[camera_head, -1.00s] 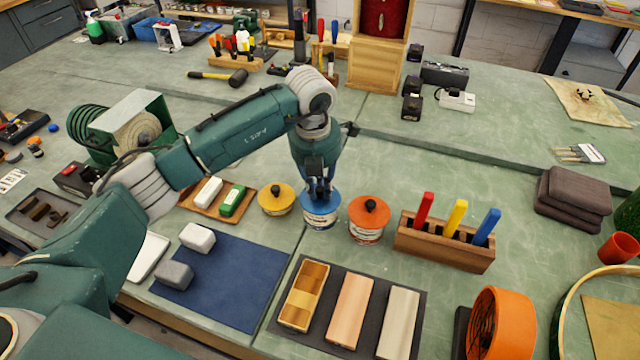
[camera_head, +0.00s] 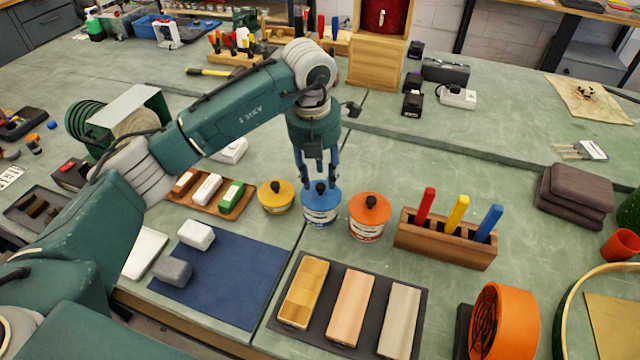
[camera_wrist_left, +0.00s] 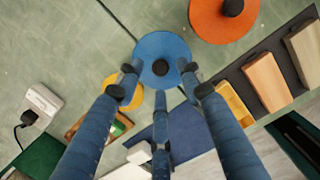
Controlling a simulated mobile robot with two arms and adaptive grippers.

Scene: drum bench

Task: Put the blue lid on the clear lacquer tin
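The blue lid (camera_head: 311,196), with a black knob, sits on the middle tin (camera_head: 321,217), whose side has a pale label; I cannot read the label. The lid looks level and covers the tin's mouth. My left gripper (camera_head: 319,184) points down over the lid. Its fingers are spread apart around the knob with nothing held. In the left wrist view the blue lid (camera_wrist_left: 158,48) lies beyond the open fingers (camera_wrist_left: 160,82), which hide part of its near edge. My right gripper is in neither view.
A yellow-lidded tin (camera_head: 276,197) stands close left and an orange-lidded tin (camera_head: 369,217) close right. A wooden rack (camera_head: 446,246) with coloured handles stands farther right. A tray of blocks (camera_head: 208,195) lies left. Green bench is clear behind the tins.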

